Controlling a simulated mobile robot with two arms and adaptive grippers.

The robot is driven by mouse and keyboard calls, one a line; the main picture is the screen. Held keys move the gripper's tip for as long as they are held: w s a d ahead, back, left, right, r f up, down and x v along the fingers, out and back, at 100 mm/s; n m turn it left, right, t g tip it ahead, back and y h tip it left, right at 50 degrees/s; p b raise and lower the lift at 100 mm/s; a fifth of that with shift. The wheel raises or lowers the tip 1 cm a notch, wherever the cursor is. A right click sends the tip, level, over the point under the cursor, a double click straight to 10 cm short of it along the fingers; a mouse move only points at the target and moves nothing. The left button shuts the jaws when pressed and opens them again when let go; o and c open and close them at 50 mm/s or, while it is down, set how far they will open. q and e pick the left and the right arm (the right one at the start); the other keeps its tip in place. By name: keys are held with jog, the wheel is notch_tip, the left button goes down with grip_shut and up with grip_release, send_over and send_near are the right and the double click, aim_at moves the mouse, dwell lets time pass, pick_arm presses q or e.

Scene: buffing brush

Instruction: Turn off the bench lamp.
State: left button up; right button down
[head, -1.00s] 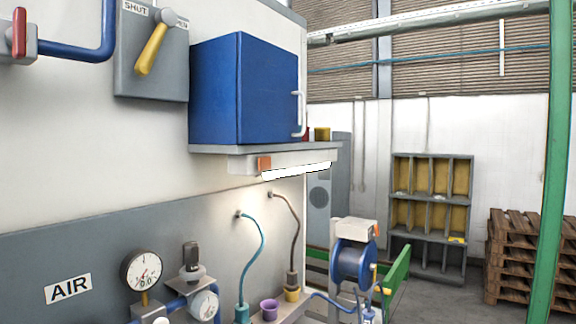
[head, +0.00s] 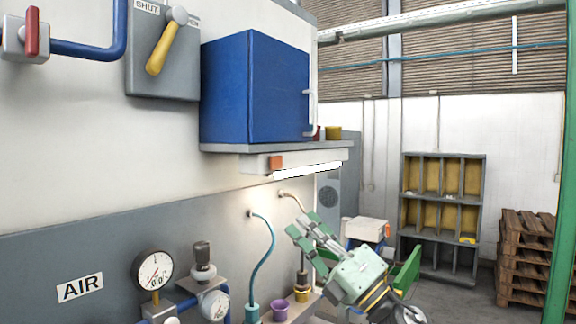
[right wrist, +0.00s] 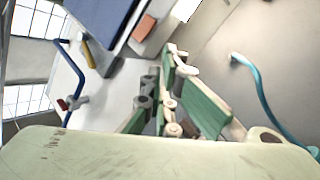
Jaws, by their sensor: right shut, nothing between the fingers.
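The bench lamp (head: 308,171) is a white box under the shelf, its tube glowing bright white. An orange switch (head: 275,162) sits on the left part of its front. In the right wrist view the orange switch (right wrist: 144,27) shows near the top, with the bright tube (right wrist: 187,8) to its right. My right gripper (head: 302,225) is below the lamp, apart from it, its fingers pointing up and left. It is shut and empty; its fingers also show in the right wrist view (right wrist: 174,55). My left gripper is not in view.
A blue cabinet (head: 255,88) stands on the shelf (head: 280,148) above the lamp. A teal hose (head: 268,255) hangs left of my gripper. The space between gripper and lamp looks clear.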

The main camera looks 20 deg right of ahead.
aim_at(275, 164)
notch_tip(275, 164, up, 8)
jog(key=s+n+g+y, duration=0.2)
jog(key=n+g+y, duration=0.2)
jog(key=n+g, duration=0.5)
jog(key=s+d+r+n+h, duration=0.2)
jog(key=d+r+n+h, duration=0.2)
jog(key=d, duration=0.4)
jog(key=shift+n+t+h, duration=0.4)
jog(key=shift+n+h, duration=0.1)
jog(key=shift+n, duration=0.6)
jog(key=shift+w+a, duration=0.1)
jog(key=p+x, duration=0.7)
jog(key=x, duration=0.6)
jog(key=shift+a+r, duration=0.1)
jog(key=shift+a, duration=0.05)
jog(key=shift+w+a+f, duration=0.2)
jog(key=shift+w+a, duration=0.05)
jog(key=shift+w, duration=0.05)
jog(key=shift+w+a, duration=0.1)
jog(key=shift+a, duration=0.3)
